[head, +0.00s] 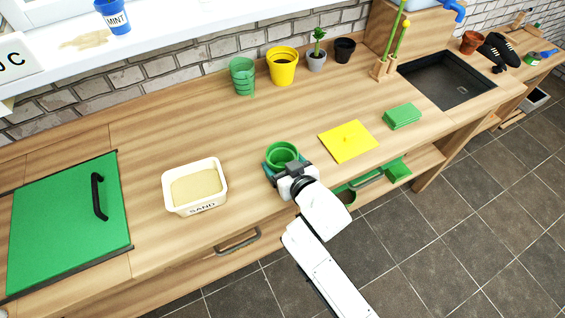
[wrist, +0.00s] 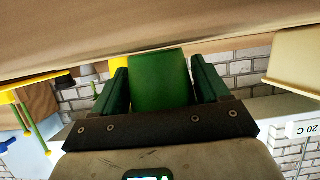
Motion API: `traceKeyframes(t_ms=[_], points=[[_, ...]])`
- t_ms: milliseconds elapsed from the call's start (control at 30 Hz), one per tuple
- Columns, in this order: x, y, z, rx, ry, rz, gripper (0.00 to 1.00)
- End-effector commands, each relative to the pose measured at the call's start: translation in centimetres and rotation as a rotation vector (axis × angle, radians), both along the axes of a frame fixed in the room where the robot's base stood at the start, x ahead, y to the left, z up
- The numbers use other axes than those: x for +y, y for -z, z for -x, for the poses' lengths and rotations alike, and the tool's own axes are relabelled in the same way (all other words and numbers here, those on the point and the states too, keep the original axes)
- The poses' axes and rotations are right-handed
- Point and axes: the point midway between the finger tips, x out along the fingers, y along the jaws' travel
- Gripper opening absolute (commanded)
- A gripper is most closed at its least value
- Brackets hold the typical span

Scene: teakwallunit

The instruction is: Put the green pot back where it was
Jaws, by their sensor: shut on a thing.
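A green pot (head: 282,153) is held over the worktop's front half, between the sand tub and the yellow sheet. It looks upright in the head view; whether its base touches the worktop is hidden. My gripper (head: 287,165) is shut on it from the front. In the wrist view the pot (wrist: 160,82) fills the gap between the two dark green jaws of my gripper (wrist: 163,88). Another green pot (head: 243,76), ribbed, stands at the back of the worktop, left of a yellow pot (head: 282,66).
A white sand tub (head: 195,206) stands left of my gripper. A yellow sheet (head: 347,141) and green sponge-like block (head: 402,116) lie right. A plant pot (head: 316,61) and black pot (head: 345,49) continue the back row. Worktop between is clear. A sink (head: 446,80) is farther right.

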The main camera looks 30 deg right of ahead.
Motion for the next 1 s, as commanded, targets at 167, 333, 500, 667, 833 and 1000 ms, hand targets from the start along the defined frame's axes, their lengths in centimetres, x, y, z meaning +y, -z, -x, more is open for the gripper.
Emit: traceKeyframes(t_ms=[167,333,500,667,833,1000], points=[[0.02,0.05,0.0,-0.001,0.0,0.0,0.4],[0.02,0.35,0.01,-0.001,0.0,0.0,0.4],[0.02,0.35,0.0,-0.001,0.0,0.0,0.85],[0.01,0.34,0.01,-0.001,0.0,0.0,1.0],[0.02,0.33,0.01,-0.001,0.0,0.0,1.0],[0.02,-0.14,0.14,-0.001,0.0,0.0,1.0]])
